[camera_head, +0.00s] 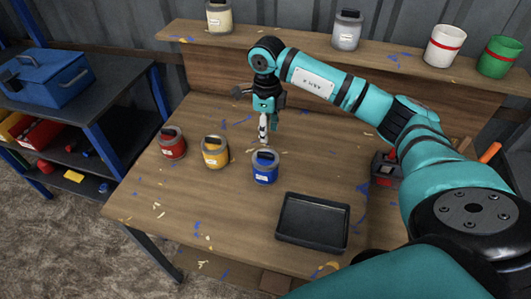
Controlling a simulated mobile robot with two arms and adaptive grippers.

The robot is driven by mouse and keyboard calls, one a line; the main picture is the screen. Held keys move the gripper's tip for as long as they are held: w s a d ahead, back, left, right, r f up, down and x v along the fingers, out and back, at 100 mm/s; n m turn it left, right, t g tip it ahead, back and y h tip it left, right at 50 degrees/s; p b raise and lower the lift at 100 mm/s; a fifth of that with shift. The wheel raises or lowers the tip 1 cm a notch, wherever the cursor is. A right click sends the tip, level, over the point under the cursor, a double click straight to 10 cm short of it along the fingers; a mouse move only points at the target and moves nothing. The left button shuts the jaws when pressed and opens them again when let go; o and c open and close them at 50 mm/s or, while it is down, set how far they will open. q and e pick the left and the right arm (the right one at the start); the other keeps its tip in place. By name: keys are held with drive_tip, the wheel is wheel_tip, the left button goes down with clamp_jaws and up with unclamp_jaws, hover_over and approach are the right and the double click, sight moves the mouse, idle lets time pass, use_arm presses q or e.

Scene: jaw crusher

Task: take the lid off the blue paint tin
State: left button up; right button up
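The blue paint tin (265,173) stands upright on the workbench, with a dark blue top inside a grey rim. A lid seems to be on it, but its edge is too small to make out. My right gripper (263,138) points down behind and above the tin, its fingertips apart from it in the picture. Its pale fingers show as one narrow strip, so I cannot tell whether they are open or shut. No held object shows. My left gripper is not in view.
A yellow tin (215,157) and a red tin (172,147) stand left of the blue one. A black tray (312,227) lies at the front right. A power tool (385,170) is partly behind my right arm. More containers stand on the back shelf (280,38).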

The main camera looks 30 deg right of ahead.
sight(264, 153)
drive_tip(key=f, duration=0.2)
drive_tip(key=shift+w+f, duration=0.2)
drive_tip(key=shift+f, duration=0.2)
drive_tip(key=shift+s+a+f+p, duration=0.15)
drive_tip(key=shift+a+f+p, duration=0.05)
drive_tip(key=shift+f+p, duration=0.6)
drive_tip(key=f, duration=0.1)
drive_tip(key=f+p, duration=0.1)
drive_tip(key=f, duration=0.1)
drive_tip(key=shift+a+f, duration=0.3)
drive_tip(key=shift+f, duration=0.4)
drive_tip(key=c, duration=0.8)
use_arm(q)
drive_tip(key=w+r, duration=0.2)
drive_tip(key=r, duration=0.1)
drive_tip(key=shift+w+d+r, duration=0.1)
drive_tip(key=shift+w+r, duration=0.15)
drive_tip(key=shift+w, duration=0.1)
